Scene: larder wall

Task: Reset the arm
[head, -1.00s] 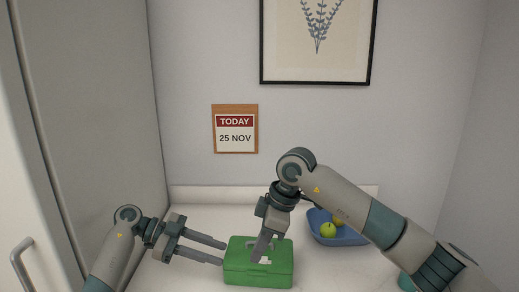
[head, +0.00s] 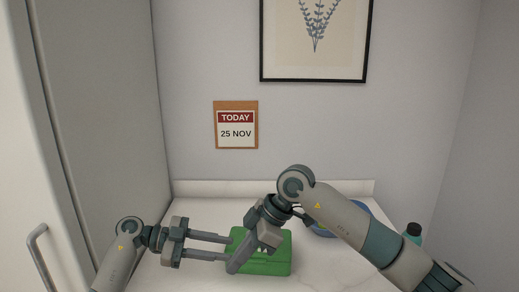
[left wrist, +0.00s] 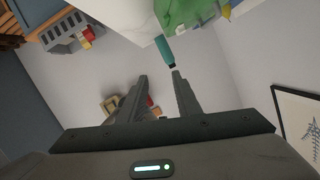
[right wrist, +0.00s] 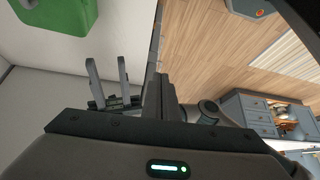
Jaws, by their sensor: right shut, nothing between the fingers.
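My left gripper (head: 228,248) reaches in from the left in the head view, its two fingers apart and empty. They point at the left side of a green box (head: 275,266) on the white counter. My right gripper (head: 234,266) is shut and empty, pointing down-left in front of the box's left part and hiding some of it. In the head view its tips are close to the left fingertips; the gap in depth is unclear. The right wrist view shows its closed fingers (right wrist: 158,98) beside the left gripper (right wrist: 107,82).
A blue bowl (head: 359,208) stands behind my right forearm, mostly hidden. A teal bottle (head: 412,233) stands to the right. A tall grey cabinet (head: 90,110) bounds the left side. The back wall carries a calendar (head: 236,132) and a framed print (head: 315,40).

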